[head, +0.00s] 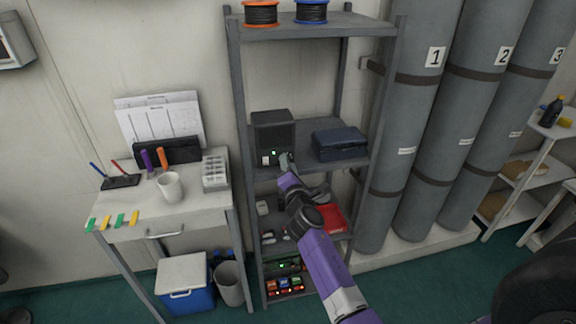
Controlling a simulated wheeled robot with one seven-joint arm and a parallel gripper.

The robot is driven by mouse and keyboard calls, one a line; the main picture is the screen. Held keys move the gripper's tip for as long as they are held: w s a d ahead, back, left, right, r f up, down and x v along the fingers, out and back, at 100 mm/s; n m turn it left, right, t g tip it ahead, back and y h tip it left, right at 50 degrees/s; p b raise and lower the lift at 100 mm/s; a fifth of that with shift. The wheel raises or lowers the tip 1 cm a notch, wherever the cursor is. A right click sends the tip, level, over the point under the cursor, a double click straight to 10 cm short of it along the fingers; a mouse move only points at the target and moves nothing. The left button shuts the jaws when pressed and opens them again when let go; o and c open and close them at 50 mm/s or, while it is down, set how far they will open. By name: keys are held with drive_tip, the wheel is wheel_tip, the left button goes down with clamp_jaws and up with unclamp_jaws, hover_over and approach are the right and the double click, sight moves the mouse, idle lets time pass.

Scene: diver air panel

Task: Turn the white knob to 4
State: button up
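A dark box-shaped unit (272,128) stands on the middle shelf of the grey rack, with a small green light (274,153) low on its front. A small white spot (265,160) at the lower left of that front may be the white knob; it is too small to read any numbers or pointer. My gripper (285,160) is at the lower right of the unit's front, just right of the white spot. It covers part of that front. Whether its fingers touch anything or are open cannot be made out.
A dark blue case (339,145) sits right of the unit on the same shelf. Lower shelves hold a red item (334,219) and lit devices (285,285). A desk (190,215) with a white mug (170,186) stands left; tall grey cylinders (425,130) stand right.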

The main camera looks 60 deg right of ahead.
drive_tip(key=shift+d, duration=0.1)
clamp_jaws()
drive_tip(key=shift+m, duration=0.4)
drive_tip(key=shift+f+m+t+y+b, duration=0.2)
drive_tip(key=shift+m+b, duration=0.7)
drive_tip(key=shift+m, duration=3.5)
drive_tip(key=shift+r+m+t+y+b, duration=0.25)
drive_tip(key=shift+m+b, duration=0.6)
drive_tip(key=shift+m, duration=3.55)
drive_tip(key=shift+f+m+t+y+b, duration=0.1)
drive_tip(key=shift+f+m+y+b, duration=0.55)
drive_tip(key=shift+m, duration=3.75)
drive_tip(key=shift+r, duration=0.35)
